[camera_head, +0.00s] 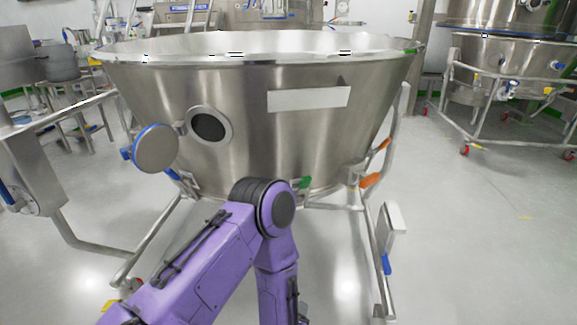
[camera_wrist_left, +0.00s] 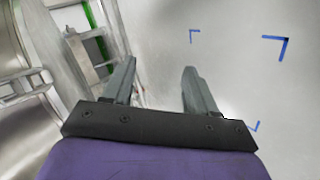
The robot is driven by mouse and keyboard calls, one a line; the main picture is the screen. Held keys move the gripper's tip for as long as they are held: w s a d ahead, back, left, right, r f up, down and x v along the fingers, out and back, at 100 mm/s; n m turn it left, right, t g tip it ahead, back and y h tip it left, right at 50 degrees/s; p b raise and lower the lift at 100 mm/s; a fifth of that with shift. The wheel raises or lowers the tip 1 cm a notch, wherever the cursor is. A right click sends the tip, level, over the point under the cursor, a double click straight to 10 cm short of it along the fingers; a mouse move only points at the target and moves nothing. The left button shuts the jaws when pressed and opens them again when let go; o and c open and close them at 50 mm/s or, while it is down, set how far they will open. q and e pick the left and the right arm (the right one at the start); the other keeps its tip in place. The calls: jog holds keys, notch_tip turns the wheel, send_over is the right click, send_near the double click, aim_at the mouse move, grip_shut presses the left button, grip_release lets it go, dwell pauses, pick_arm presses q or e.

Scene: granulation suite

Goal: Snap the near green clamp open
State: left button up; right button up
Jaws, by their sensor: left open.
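A small green part (camera_head: 305,182) shows at the lower edge of the steel vessel (camera_head: 300,140), just right of my left arm's purple elbow, which may cover some of it. It may be the near green clamp; its state is too small to tell. Another small green spot sits on the vessel's right rim (camera_head: 411,50). My left gripper (camera_wrist_left: 158,72) is open and empty in the wrist view, with pale floor between and beyond its fingers. No clamp is clear there. In the head view my left gripper is out of sight below the elbow. My right gripper is in neither view.
The vessel stands in a tubular frame (camera_head: 380,260) with orange handles (camera_head: 370,180). A round hatch cover (camera_head: 155,148) hangs open on its left. A steel cabinet (camera_head: 30,150) stands left. Another vessel (camera_head: 500,65) stands back right. Floor at right is clear.

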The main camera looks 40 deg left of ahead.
pick_arm(q)
jog(key=w+r+n+t+y+p, duration=0.25)
jog(key=w+r+n, duration=0.55)
jog(key=r, duration=0.5)
jog(key=n+g+y+p, duration=0.2)
jog(key=n+y+p, duration=0.35)
jog(key=n, duration=1.25)
send_near(307, 183)
jog(key=w+f+y+b, duration=0.1)
jog(key=f+y+b, duration=0.1)
jog(key=shift+n, duration=0.7)
jog(key=x, duration=0.5)
jog(key=b+x, duration=0.1)
jog(key=x, duration=0.4)
jog(key=shift+r, duration=0.2)
jog(key=shift+w+a, duration=0.2)
jog(key=shift+a, duration=0.1)
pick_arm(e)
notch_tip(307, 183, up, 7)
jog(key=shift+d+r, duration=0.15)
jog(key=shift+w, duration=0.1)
